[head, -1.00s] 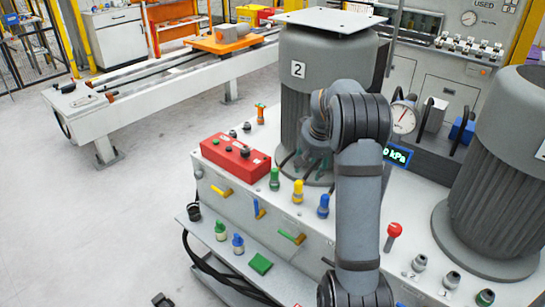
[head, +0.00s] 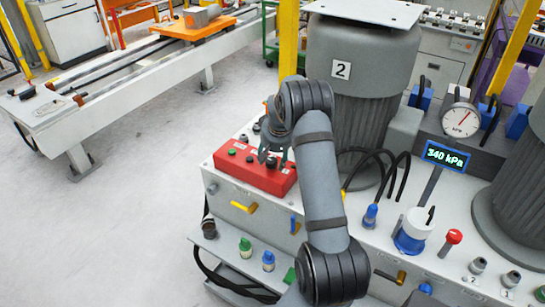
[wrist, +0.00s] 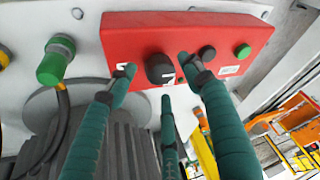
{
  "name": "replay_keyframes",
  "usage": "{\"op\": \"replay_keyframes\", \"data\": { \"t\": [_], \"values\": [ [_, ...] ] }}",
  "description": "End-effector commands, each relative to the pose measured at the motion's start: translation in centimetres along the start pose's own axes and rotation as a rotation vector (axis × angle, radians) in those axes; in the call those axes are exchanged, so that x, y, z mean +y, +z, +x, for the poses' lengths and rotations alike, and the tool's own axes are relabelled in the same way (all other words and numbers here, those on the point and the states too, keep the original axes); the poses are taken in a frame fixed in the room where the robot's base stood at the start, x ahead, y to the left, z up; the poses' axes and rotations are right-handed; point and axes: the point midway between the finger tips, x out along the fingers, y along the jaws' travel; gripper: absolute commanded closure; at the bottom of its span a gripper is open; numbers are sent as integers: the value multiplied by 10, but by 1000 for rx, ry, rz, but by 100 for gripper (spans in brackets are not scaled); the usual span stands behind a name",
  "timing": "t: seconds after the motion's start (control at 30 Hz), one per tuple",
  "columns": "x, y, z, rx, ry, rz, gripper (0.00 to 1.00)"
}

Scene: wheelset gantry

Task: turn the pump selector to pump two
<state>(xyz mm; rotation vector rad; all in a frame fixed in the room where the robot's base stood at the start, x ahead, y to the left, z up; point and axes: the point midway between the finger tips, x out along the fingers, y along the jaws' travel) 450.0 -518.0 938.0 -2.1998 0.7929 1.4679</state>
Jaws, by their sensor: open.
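The red control box (head: 233,172) sits on the pale bench in front of the pump motor marked 2 (head: 362,80). In the wrist view the box (wrist: 130,32) carries a round black selector knob (wrist: 159,68), with small white labels close by, partly covered and too small to read surely. My gripper (head: 273,157) is over the right part of the box. In the wrist view its teal fingers (wrist: 155,80) are spread apart, two on either side of the knob and one below it. They hold nothing; I cannot tell whether any finger touches the knob.
A black button (wrist: 207,53) and a green button (wrist: 243,50) are on the box beside the right finger. A green connector (wrist: 55,62) stands off its left end. A pressure gauge (head: 461,120) and a 340 kPa display (head: 447,155) stand right of my arm.

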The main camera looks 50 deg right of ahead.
Motion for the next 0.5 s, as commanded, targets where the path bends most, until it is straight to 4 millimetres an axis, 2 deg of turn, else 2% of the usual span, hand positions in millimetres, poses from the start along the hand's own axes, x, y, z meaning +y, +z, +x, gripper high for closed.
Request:
{"op": "replay_keyframes", "data": {
  "t": [0.13, 0.4, 0.5],
  "values": [
    [-1, 0, 8, 0, 0, -1, 49],
    [-1, 0, 10, 0, 0, -2, 49],
    [-1, 0, 10, 0, 0, -2, 55]
  ]
}}
